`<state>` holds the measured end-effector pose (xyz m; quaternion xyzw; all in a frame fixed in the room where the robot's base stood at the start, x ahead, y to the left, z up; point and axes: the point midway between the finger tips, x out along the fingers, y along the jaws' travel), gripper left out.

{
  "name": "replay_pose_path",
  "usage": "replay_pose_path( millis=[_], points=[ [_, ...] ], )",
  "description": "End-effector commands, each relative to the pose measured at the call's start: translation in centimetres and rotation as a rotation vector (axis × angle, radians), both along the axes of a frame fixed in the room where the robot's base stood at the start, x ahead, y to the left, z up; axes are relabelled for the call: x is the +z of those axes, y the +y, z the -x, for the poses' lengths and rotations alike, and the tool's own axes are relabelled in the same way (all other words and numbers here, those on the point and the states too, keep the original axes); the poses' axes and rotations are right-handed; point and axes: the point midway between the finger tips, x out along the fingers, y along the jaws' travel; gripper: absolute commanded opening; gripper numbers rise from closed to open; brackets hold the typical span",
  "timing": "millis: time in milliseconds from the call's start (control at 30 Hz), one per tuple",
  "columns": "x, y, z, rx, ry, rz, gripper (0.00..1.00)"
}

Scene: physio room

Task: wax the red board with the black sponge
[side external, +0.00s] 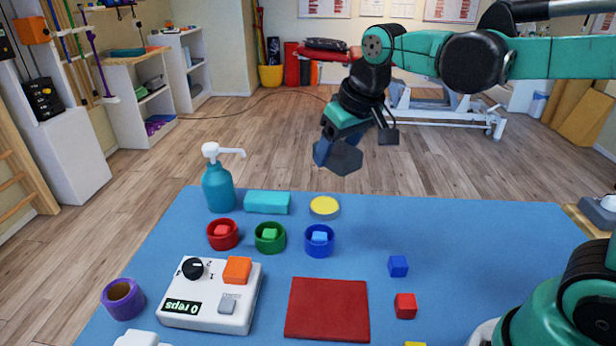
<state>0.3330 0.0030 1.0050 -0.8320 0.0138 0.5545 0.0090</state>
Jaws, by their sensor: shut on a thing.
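The red board (327,309) lies flat on the blue table top (470,240), near the front middle. My gripper (328,151) is in the air above the far edge of the table. It is shut on a dark grey block, which looks like the black sponge (341,158). The sponge is well clear of the table and apart from the board. Part of the sponge is hidden behind the gripper's fingers.
Red (223,244), green (270,249) and blue (319,251) cups, a yellow-topped round tin (325,207), a turquoise block (267,202) and a pump bottle (218,188) stand behind the board. A white control box (197,317) is left; small blue (398,266) and red (405,306) cubes are right.

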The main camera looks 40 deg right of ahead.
Motion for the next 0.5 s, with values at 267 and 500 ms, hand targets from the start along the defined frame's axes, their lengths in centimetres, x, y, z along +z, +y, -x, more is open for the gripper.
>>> replay_pose_path(
  millis=[267, 500],
  points=[
    [-1.6, 3.1, 0.3, -0.335, -0.001, 0.005, 0.16],
    [-3.5, 6.6, 1.1, -0.826, -0.002, 0.007, 0.16]
  ],
)
